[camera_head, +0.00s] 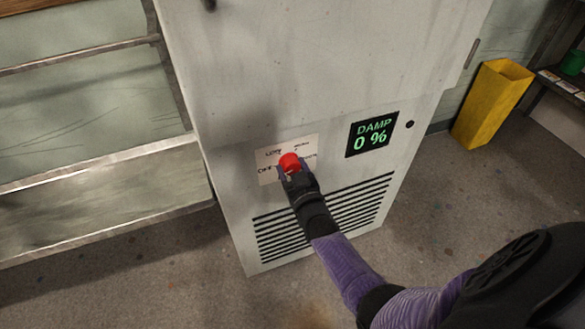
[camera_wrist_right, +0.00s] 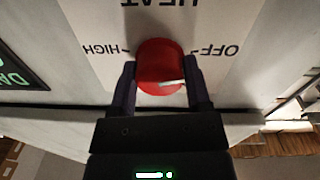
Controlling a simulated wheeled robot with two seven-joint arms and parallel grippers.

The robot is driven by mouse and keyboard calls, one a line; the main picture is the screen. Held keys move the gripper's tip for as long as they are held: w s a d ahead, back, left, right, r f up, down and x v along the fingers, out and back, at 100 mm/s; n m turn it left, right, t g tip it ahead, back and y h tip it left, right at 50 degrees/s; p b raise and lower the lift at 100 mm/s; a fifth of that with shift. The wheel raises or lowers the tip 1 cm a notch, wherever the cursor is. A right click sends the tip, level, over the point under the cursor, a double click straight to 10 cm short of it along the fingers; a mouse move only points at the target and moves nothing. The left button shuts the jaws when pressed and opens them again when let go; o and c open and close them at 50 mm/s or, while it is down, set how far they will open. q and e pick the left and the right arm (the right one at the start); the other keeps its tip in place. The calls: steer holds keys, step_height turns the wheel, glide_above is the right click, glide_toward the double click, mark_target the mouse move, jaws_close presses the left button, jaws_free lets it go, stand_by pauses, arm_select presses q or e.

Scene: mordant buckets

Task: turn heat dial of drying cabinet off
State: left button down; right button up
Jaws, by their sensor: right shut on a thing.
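The drying cabinet (camera_head: 215,180) is a tall pale metal box with a white label plate (camera_head: 309,143) on its front. The heat dial (camera_head: 289,161) is a round red knob on that plate. In the right wrist view the dial (camera_wrist_right: 158,60) sits between both fingers of my right gripper (camera_wrist_right: 160,88), which is shut on it. That view shows the lettering upside down, with OFF at right and HIGH at left. The dial's white pointer lies nearly level on the OFF side, slightly below the OFF tick. My right gripper (camera_head: 286,172) partly covers the plate. My left gripper is out of view.
Vent slots (camera_head: 350,207) lie below. A metal shelf rack (camera_head: 100,190) stands at left. A yellow bin (camera_head: 490,103) stands at right. The floor in front is clear.

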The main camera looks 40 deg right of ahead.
steer(key=o, duration=1.3)
steer(key=shift+w, duration=0.1)
steer(key=shift+c, duration=0.2)
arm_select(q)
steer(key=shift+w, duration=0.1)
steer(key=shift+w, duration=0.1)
arm_select(e)
steer(key=shift+s+r, duration=0.1)
steer(key=shift+s, duration=0.1)
arm_select(q)
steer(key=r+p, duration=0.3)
steer(key=p, duration=0.1)
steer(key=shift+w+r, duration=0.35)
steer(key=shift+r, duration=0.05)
arm_select(e)
steer(key=v, duration=0.9)
steer(key=shift+s, duration=0.25)
